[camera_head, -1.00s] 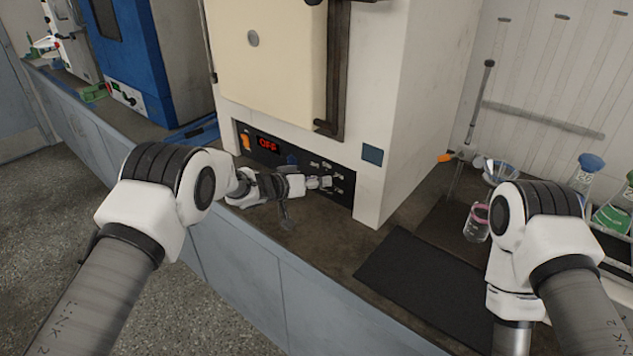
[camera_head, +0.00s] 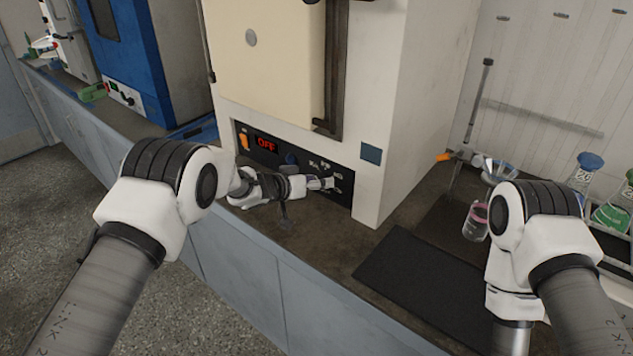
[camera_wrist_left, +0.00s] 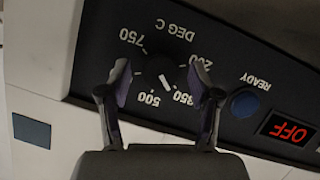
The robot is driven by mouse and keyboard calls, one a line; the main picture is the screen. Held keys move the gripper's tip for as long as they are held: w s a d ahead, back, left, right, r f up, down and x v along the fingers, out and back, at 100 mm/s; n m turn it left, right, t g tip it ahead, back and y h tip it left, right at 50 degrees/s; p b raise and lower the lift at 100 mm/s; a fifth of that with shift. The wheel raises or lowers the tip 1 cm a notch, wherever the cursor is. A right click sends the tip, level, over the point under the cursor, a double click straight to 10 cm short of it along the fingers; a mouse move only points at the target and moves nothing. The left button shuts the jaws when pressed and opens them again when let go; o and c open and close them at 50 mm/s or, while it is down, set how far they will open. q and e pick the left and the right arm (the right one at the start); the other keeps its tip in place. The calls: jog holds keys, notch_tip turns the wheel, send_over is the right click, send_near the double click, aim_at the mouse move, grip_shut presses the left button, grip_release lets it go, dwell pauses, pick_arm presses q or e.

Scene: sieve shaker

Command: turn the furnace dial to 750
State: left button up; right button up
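The furnace dial (camera_wrist_left: 160,72) is a black round knob on the furnace's dark panel. In the left wrist view, where the panel appears upside down, its white pointer mark lies between 350 and 500, nearer 350. The 750 label (camera_wrist_left: 132,39) is at the upper left of the dial. My left gripper (camera_wrist_left: 161,78) is open, with one finger on each side of the dial and a visible gap to it. In the head view the left gripper (camera_head: 325,184) is at the panel and hides the dial. My right gripper is out of view.
The furnace (camera_head: 395,115) display (camera_head: 265,144) reads OFF. A blue READY lamp (camera_wrist_left: 242,103) sits beside the dial. A dark mat (camera_head: 420,275) lies on the counter at right, near a pink-rimmed beaker (camera_head: 475,222) and flasks (camera_head: 583,174). The counter before the furnace is clear.

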pick_arm(q)
jog(key=v, duration=1.2)
